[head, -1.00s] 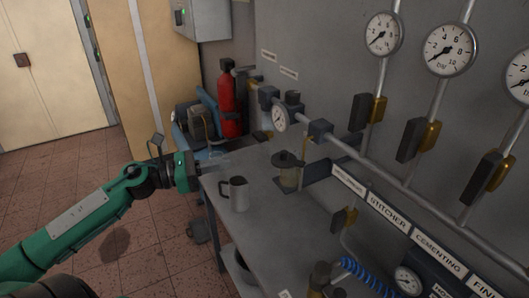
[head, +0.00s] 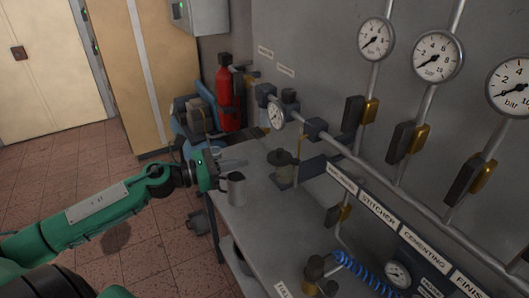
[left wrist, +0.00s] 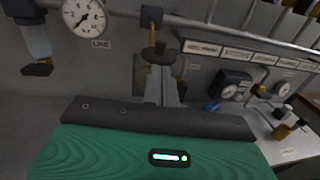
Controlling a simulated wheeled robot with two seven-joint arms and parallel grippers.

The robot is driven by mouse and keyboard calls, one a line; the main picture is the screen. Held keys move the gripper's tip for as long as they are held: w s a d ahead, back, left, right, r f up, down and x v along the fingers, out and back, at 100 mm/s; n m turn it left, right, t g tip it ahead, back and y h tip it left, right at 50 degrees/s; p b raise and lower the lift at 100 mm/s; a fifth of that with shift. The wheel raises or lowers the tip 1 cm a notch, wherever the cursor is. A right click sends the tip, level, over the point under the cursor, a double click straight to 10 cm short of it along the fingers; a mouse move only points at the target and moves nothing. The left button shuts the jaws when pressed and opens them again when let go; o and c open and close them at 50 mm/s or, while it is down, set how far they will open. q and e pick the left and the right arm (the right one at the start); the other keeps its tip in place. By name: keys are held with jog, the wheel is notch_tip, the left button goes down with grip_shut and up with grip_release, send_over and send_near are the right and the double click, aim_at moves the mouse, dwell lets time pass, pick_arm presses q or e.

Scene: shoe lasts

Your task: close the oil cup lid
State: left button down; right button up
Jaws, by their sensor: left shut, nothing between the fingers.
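The oil cup (head: 284,174) stands on the grey bench near the wall, with a dark lid (head: 284,157) at its top. I cannot tell whether the lid is fully seated. My left gripper (head: 236,160) is shut and empty, to the left of the oil cup and apart from it, just behind the grey jug. In the left wrist view, the shut fingers (left wrist: 162,88) point forward toward the cup. They hide much of its body, and the dark lid (left wrist: 155,52) shows just above them. My right gripper is not in view.
A grey jug (head: 236,190) stands on the bench (head: 262,212) close to my left gripper. A pipe with a small gauge (head: 276,115) runs along the wall behind the cup. A red fire extinguisher (head: 226,95) stands behind. The bench between jug and cup is clear.

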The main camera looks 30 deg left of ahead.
aim_at(276, 153)
pick_arm(q)
jog(key=shift+p+x, duration=2.35)
jog(key=shift+x, duration=1.5)
